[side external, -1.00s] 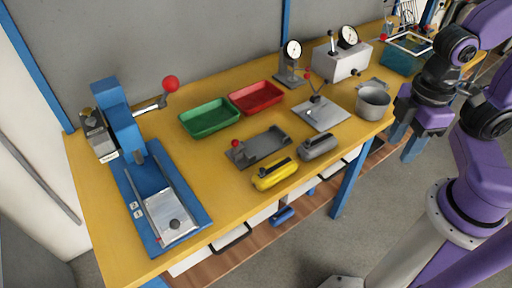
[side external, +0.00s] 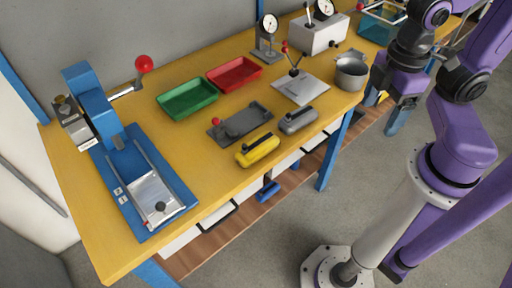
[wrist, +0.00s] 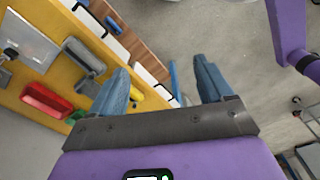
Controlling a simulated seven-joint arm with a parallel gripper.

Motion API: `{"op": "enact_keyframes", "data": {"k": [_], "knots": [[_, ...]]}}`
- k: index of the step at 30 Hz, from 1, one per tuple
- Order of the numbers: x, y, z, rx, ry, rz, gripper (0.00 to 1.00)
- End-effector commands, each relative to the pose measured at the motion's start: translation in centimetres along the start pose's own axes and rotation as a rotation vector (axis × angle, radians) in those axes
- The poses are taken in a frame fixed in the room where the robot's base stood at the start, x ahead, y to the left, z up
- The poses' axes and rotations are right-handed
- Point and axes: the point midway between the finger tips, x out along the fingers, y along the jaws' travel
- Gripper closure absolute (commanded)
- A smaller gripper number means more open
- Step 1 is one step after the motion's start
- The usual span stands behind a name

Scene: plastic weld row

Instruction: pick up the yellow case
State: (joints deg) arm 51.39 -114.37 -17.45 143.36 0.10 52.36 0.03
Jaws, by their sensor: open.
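The yellow case (side external: 257,150) with a black handle lies near the front edge of the workbench in the side view. In the wrist view the yellow case (wrist: 136,94) seems to show only in part, beside and behind the left finger. My gripper (side external: 385,108) is off the bench's front edge, right of the case and well apart from it. In the wrist view my gripper (wrist: 162,82) has its two blue fingers spread, with nothing between them.
A grey case (side external: 298,120) lies just right of the yellow one. Behind are a grey fixture (side external: 240,122), green tray (side external: 188,98) and red tray (side external: 234,73). A metal pot (side external: 351,75) stands near my gripper. A blue press (side external: 92,105) is at left.

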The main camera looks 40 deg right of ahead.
Motion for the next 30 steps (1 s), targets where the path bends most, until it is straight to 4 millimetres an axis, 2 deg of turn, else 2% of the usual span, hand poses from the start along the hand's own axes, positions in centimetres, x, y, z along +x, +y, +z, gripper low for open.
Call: {"op": "enact_keyframes", "data": {"k": [9, 14, 30], "knots": [[0.0, 0.0, -0.1, 0.007, 0.0, 0.0, 0.11], [0.1, 0.8, -1.6, 0.143, -0.002, 0.001, 0.11], [1.9, 7.7, -13.8, 1.34, -0.013, 0.016, 0.11]]}}
